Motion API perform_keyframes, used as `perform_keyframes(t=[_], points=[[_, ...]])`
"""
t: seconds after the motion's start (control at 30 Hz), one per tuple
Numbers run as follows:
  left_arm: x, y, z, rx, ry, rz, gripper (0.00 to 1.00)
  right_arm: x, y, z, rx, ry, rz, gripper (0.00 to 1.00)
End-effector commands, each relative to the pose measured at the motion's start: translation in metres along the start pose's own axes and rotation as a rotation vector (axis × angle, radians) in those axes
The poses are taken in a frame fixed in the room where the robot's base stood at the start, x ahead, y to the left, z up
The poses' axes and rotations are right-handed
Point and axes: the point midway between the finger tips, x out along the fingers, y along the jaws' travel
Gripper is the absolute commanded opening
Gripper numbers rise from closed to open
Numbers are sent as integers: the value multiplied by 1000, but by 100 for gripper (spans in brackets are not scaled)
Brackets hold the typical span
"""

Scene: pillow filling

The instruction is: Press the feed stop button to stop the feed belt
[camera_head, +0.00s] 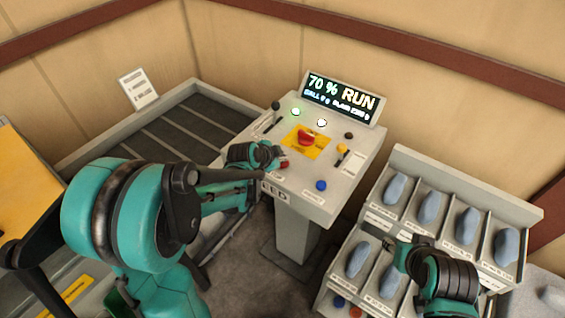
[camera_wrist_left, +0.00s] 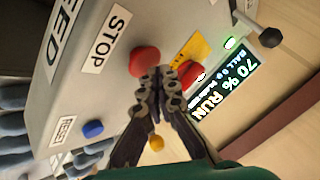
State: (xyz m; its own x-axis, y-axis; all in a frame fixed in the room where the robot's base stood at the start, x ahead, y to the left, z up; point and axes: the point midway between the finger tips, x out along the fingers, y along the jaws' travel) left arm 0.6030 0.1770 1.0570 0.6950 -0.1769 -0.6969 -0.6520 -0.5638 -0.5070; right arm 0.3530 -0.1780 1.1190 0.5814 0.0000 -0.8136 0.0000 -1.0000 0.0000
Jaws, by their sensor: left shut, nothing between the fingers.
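The control panel (camera_head: 330,185) stands on a pedestal, and its display (camera_head: 340,97) reads "70 % RUN". A red button (camera_wrist_left: 143,61) sits beside the STOP label (camera_wrist_left: 106,38) in the left wrist view. In the head view this red button (camera_head: 284,164) is partly hidden by my left gripper (camera_head: 277,158). That gripper is shut and empty, its fingertips (camera_wrist_left: 160,76) over or right beside the button's edge. I cannot tell whether they touch it. My right gripper (camera_head: 398,245) is over the sample rack at lower right; its fingers are too small to judge.
A larger red button (camera_head: 306,137) on a yellow plate is close behind the fingertips. A blue button (camera_head: 321,185), a yellow knob (camera_head: 342,148) and a black-knobbed lever (camera_head: 275,105) are also on the panel. The rack (camera_head: 400,153) holds several grey-blue pieces.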

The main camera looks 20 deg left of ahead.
Motion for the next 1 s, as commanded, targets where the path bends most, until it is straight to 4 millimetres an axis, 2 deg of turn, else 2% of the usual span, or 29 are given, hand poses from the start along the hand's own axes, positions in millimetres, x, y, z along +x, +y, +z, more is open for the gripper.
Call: perform_keyframes(t=[1.0], points=[[6, 4, 5, 0, 0, 0, 0, 7, 0, 5, 0, 0, 0, 40]])
